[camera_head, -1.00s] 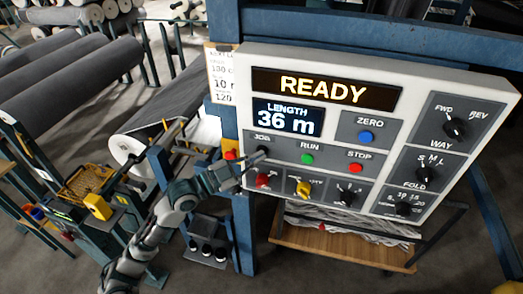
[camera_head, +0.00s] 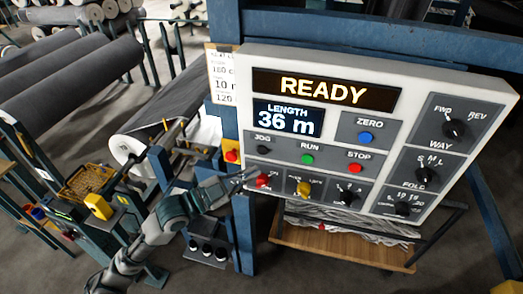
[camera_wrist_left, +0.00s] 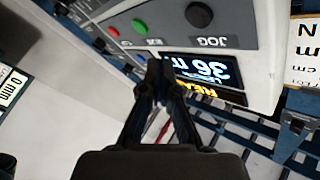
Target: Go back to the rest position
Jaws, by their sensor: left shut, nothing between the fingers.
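My left gripper (camera_head: 245,179) is shut and empty, just left of the lower left corner of the control panel (camera_head: 450,75) in the head view. Its arm comes up from the bottom left. In the left wrist view the shut fingertips (camera_wrist_left: 160,70) show in front of the panel, which appears upside down with the black JOG knob (camera_wrist_left: 199,15) near. I cannot tell the exact gap to the panel. The display (camera_head: 325,90) reads READY and the length display (camera_head: 287,117) reads 36 m. My right gripper is not in view.
A blue post (camera_head: 243,230) stands behind my gripper, with a yellow box and red button (camera_head: 231,156) on it. Grey rolls (camera_head: 75,80) lie on racks at the left. A wooden shelf (camera_head: 340,247) sits below the panel. A yellow crate (camera_head: 85,182) is at lower left.

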